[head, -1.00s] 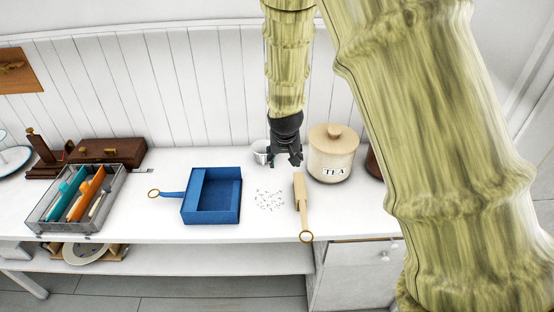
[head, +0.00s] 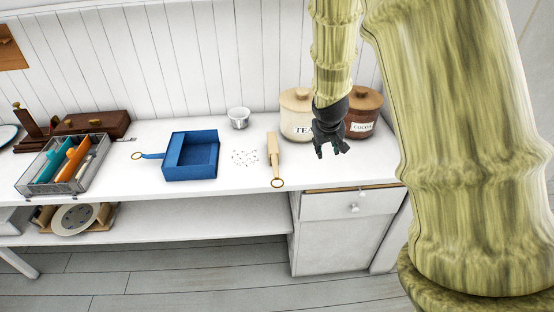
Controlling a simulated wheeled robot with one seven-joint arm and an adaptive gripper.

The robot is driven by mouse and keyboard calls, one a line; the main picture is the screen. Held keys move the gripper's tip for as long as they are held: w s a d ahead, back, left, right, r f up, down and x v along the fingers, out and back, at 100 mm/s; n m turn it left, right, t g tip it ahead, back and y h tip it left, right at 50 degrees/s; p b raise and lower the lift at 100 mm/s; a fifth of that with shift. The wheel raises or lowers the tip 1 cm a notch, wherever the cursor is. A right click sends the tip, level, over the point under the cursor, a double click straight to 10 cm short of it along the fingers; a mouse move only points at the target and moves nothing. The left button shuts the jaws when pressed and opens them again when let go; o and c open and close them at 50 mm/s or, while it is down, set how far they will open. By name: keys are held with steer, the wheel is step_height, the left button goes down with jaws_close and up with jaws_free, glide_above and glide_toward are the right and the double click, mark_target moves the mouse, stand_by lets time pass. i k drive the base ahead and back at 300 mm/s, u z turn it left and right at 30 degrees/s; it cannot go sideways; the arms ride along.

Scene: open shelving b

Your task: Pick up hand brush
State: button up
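The hand brush (head: 273,152) lies on the white counter, a pale wooden piece with a gold ring (head: 277,183) at its near end, close to the front edge. My gripper (head: 331,152) is dark and hangs above the counter to the right of the brush, in front of the canisters. Its fingers look spread apart with nothing between them. The gripper is apart from the brush, and the brush is in plain view.
A blue dustpan (head: 191,156) and scattered white bits (head: 244,158) lie left of the brush. A white cup (head: 238,118) stands behind. The tea canister (head: 296,113) and another canister (head: 361,116) stand behind my gripper. A wire tray (head: 64,164) is at left.

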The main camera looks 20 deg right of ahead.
mark_target(272, 141)
steer(key=u, duration=2.1)
steer(key=i, duration=0.7)
steer(key=z, duration=2.2)
